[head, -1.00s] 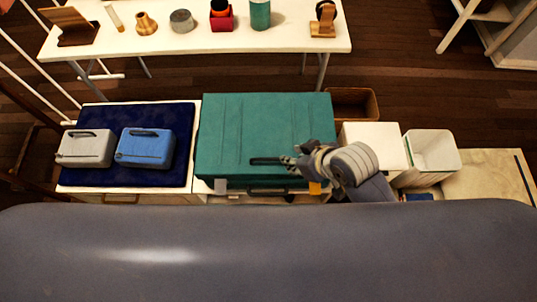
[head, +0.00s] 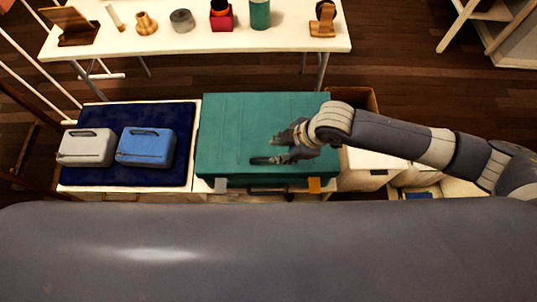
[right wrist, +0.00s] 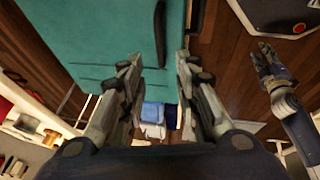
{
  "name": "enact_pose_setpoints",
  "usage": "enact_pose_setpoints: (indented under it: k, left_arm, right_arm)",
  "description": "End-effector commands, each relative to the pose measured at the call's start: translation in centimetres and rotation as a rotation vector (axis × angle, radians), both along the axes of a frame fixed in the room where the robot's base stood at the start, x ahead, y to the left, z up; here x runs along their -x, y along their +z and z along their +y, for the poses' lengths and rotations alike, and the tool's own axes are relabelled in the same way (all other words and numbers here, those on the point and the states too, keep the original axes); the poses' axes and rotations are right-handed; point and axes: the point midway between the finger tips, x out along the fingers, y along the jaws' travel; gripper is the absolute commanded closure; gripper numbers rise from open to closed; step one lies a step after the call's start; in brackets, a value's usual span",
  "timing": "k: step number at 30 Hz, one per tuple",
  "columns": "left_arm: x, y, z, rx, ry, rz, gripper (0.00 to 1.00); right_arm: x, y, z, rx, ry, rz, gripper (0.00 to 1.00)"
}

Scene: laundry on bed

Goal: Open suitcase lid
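The teal suitcase (head: 235,125) lies flat with its lid down. Its dark handle (head: 268,190) is on the edge nearest me. A pale tab (head: 220,185) and an orange tab (head: 314,185) sit on that edge. My right gripper (head: 266,148) is open and empty over the right half of the lid; I cannot tell whether it touches. In the right wrist view its fingers (right wrist: 156,75) are spread, with the suitcase (right wrist: 95,40) and its handle (right wrist: 160,32) beyond. My left gripper (right wrist: 262,55) shows small at the right of that view, fingers apart, clear of the suitcase.
A blue case (head: 145,147) and a white case (head: 87,147) sit on a navy mat (head: 128,113) left of the suitcase. A brown box (head: 363,98) and a white box (head: 370,165) are to the right. A long table (head: 200,40) with several small objects stands behind.

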Motion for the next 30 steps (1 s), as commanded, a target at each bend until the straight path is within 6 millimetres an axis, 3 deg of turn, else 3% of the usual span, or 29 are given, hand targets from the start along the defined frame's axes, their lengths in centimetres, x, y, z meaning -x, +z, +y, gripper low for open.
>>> enact_pose_setpoints:
  k: [6,12,18,26,27,30]
  left_arm:
    - [0.0,0.0,0.0,0.000,0.000,0.000,0.68]
    - [0.0,0.0,0.0,0.000,0.000,0.000,0.68]
    - [0.0,-0.1,0.0,0.000,0.001,0.000,0.68]
    - [0.0,-0.1,0.0,-0.001,0.002,-0.001,0.68]
    - [0.0,-0.1,0.0,-0.001,0.002,-0.001,0.68]
    - [0.0,-0.1,0.0,-0.001,0.002,-0.001,0.68]
  right_arm:
    - [-0.7,-4.0,1.7,0.000,0.001,0.002,0.70]
    - [-1.3,-6.7,2.9,0.000,-0.001,0.000,0.70]
    - [-1.5,-7.9,3.4,0.000,0.001,-0.001,0.70]
    - [-1.6,-8.0,3.4,0.000,0.001,-0.001,0.70]
    - [-1.6,-8.0,3.4,0.000,0.001,-0.001,0.72]
    - [-1.6,-8.0,3.4,-0.001,0.001,-0.001,0.95]
